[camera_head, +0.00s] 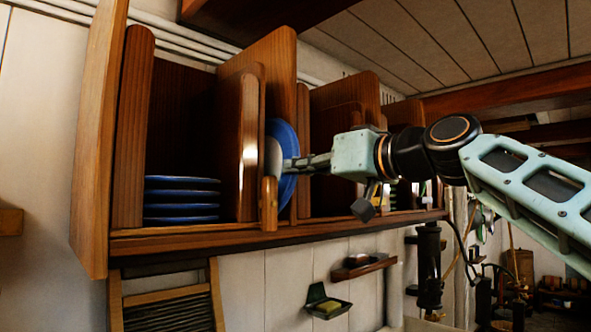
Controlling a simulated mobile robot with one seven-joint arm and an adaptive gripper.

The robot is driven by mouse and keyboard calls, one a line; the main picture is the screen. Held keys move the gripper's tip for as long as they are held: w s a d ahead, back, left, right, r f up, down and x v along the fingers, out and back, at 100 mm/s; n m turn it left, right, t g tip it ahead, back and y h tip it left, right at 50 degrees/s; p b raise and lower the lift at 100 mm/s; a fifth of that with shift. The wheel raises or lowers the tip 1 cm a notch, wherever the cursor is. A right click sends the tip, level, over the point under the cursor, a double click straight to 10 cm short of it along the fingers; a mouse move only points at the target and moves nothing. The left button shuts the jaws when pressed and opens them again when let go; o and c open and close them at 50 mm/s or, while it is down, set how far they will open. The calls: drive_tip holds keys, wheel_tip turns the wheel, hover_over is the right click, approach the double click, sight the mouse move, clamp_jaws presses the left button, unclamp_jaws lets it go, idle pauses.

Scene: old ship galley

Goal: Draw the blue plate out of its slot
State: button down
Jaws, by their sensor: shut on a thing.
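The blue plate (286,148) stands on edge in a narrow slot of the wooden wall rack (180,243), between upright wooden dividers. Its front part sticks out at the slot's mouth, and the rest is hidden by the divider and post on its left. My gripper (290,165) reaches in from the right and is shut on the plate's edge. The fingertips are partly hidden against the plate.
A stack of several blue plates (182,199) lies flat in the left compartment. A wooden post (269,203) stands before the slot. Dividers flank it closely. Below hang a soap dish (327,306) and a small shelf (364,266). Open room lies at lower right.

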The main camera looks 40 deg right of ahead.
drive_tip(key=shift+s+r, duration=0.1)
drive_tip(key=shift+s, duration=0.05)
drive_tip(key=c, duration=2)
unclamp_jaws()
drive_tip(key=shift+o, duration=1)
drive_tip(key=s+d+b, duration=0.1)
drive_tip(key=s, duration=0.6)
